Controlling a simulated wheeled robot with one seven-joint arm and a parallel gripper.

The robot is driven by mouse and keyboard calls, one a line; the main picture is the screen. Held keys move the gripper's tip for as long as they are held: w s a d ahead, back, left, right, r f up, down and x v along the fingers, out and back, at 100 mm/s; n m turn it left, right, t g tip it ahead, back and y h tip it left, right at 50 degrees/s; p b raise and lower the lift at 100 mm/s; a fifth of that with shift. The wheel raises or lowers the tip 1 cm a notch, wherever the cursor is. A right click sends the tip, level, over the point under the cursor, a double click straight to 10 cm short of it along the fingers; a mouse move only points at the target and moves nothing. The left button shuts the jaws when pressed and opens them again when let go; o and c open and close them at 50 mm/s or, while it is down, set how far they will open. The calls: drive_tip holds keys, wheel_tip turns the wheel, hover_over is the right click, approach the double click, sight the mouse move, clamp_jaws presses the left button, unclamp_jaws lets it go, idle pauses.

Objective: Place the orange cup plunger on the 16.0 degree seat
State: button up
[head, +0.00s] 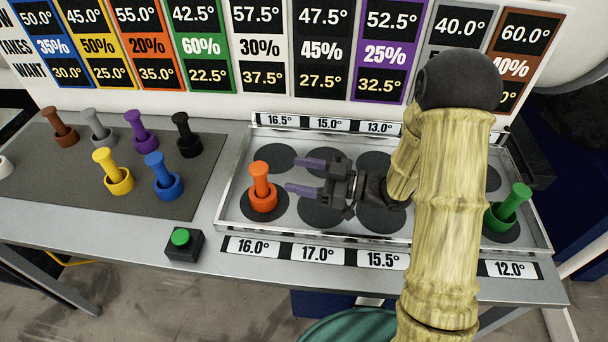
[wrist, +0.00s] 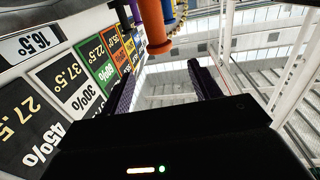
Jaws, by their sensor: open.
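The orange cup plunger (head: 262,190) stands upright in the tray (head: 232,205), on the front-left dark seat behind the 16.0° label (head: 253,247). In the wrist view the orange plunger (wrist: 156,32) shows beyond my fingertips, toward the top. My gripper (head: 294,175) has purple fingers spread apart and pointing left at the plunger. It is open and empty, just right of the plunger, with a small gap between them. The seat's rim shows partly around the plunger's base.
A green plunger (head: 508,209) stands at the tray's right end. Brown (head: 60,128), grey, purple, black, yellow and blue plungers stand on the dark mat (head: 55,178) at left. A green button (head: 181,238) is in front. My arm hides part of the tray's right side.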

drive_tip(key=w+d+f+m+t+h, duration=0.1)
drive_tip(key=w+d+m+t+h, duration=0.2)
drive_tip(key=d+h, duration=0.4)
drive_tip(key=w+d+f+m+t+h, duration=0.1)
drive_tip(key=w+d+m+t+h, duration=0.1)
drive_tip(key=d+m+h, duration=0.45)
drive_tip(key=s+d+m+g+h, duration=0.2)
drive_tip(key=s+m+g, duration=0.1)
drive_tip(key=s, duration=0.5)
drive_tip(key=s+d+m+g+h, duration=0.2)
drive_tip(key=s+m+g, duration=0.1)
drive_tip(key=s, duration=0.5)
